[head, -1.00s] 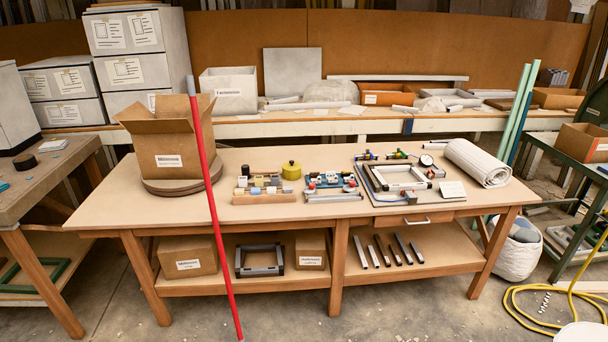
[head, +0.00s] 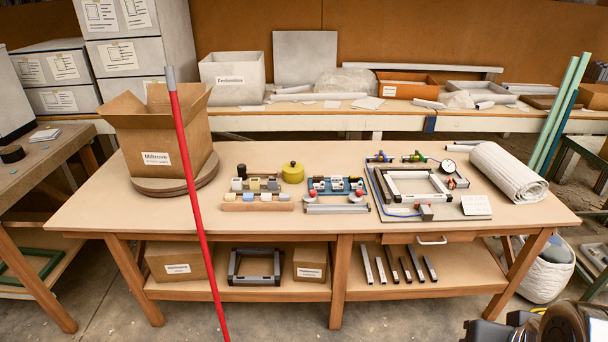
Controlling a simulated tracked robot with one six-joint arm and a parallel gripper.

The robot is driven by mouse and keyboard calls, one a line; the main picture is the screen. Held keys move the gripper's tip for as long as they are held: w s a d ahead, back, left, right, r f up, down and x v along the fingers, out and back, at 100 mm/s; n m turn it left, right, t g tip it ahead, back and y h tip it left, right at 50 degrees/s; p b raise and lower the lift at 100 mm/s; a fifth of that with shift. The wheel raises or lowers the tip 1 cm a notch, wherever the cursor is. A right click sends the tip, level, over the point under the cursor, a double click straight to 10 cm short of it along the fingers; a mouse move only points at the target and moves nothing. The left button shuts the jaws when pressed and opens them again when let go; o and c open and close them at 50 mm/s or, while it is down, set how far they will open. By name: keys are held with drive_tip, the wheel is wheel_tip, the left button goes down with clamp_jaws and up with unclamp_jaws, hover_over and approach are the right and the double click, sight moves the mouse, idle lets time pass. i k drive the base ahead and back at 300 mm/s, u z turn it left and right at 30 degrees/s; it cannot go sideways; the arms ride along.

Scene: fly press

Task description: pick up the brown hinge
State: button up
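I cannot make out a brown hinge for certain in the head view. Small parts lie on the wooden workbench (head: 330,228), too small to tell apart: a wooden rack (head: 257,206) with pale, yellow and blue blocks, and a blue tray (head: 337,187) with small metal and red pieces. A grey frame fixture (head: 418,187) on a board holds clamps and a dial. Dark mechanical parts with cables, which appear to be my arm, show at the bottom right corner. My gripper's fingers are not in view.
A red pole (head: 194,200) stands upright before the bench's left part. An open cardboard box (head: 157,155) stands on a round board at the left; a white roll (head: 508,172) lies at the right. A yellow tin (head: 292,172) stands mid-bench. The bench's front strip is clear.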

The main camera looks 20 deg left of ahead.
sight(317, 179)
drive_tip(key=u, duration=0.3)
drive_tip(key=i, duration=0.75)
drive_tip(key=u, duration=0.75)
drive_tip(key=i, duration=0.5)
drive_tip(key=u, duration=0.8)
drive_tip(key=i, duration=0.6)
drive_tip(key=u, duration=0.45)
